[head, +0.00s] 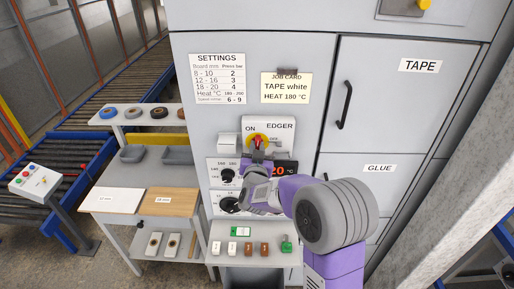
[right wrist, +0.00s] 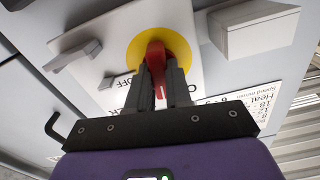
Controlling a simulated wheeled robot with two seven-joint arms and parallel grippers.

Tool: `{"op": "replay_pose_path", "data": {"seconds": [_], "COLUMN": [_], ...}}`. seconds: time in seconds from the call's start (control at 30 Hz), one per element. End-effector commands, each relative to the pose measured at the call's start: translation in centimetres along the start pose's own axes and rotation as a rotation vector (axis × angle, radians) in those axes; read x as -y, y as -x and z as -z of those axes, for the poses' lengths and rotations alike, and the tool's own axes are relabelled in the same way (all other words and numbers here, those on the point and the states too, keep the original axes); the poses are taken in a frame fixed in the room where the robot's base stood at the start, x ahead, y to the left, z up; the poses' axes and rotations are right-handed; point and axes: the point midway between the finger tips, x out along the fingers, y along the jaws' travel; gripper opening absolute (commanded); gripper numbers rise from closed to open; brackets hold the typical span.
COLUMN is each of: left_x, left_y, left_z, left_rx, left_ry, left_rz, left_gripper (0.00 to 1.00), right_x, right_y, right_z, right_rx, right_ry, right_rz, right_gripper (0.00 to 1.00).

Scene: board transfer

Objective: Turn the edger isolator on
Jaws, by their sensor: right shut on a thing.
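The edger isolator is a red handle (head: 257,140) on a yellow disc on the white EDGER plate (head: 284,133). ON is printed above the disc at its upper left in the head view. My right gripper (head: 258,155) is shut on the handle. In the right wrist view the fingers (right wrist: 159,85) hold the red handle (right wrist: 156,52) from both sides in front of the yellow disc (right wrist: 135,50), and OFF is legible on the plate. The handle looks about upright in the head view; its exact angle is partly hidden by the fingers. My left gripper is out of view.
Below the isolator are a red-digit display (head: 284,170) and black knobs, partly behind my arm. The settings sheet (head: 218,80) and job card (head: 286,88) are above. A grey box (head: 228,140) juts out left of the plate. A door handle (head: 345,105) is at right.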

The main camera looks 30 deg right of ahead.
Motion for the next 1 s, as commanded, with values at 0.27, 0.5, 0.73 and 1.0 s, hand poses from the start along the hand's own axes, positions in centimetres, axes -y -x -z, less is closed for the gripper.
{"op": "replay_pose_path", "data": {"seconds": [0.27, 0.5, 0.73, 1.0], "left_x": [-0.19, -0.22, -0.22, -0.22], "left_y": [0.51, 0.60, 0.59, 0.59], "left_z": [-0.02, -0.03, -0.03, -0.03], "left_rx": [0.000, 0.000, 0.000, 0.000], "left_ry": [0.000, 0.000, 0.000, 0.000], "left_rz": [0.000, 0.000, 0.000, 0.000], "left_gripper": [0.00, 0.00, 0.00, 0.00], "right_x": [0.02, 0.02, 0.01, 0.00], "right_y": [-0.08, -0.09, -0.09, -0.07], "right_z": [0.26, 0.26, 0.27, 0.20], "right_rx": [-0.006, -0.007, -0.008, -0.006], "right_ry": [0.123, 0.159, 0.162, 0.161], "right_rz": [0.000, 0.000, 0.000, 0.000], "right_gripper": [0.00, 0.00, 0.00, 0.44]}}
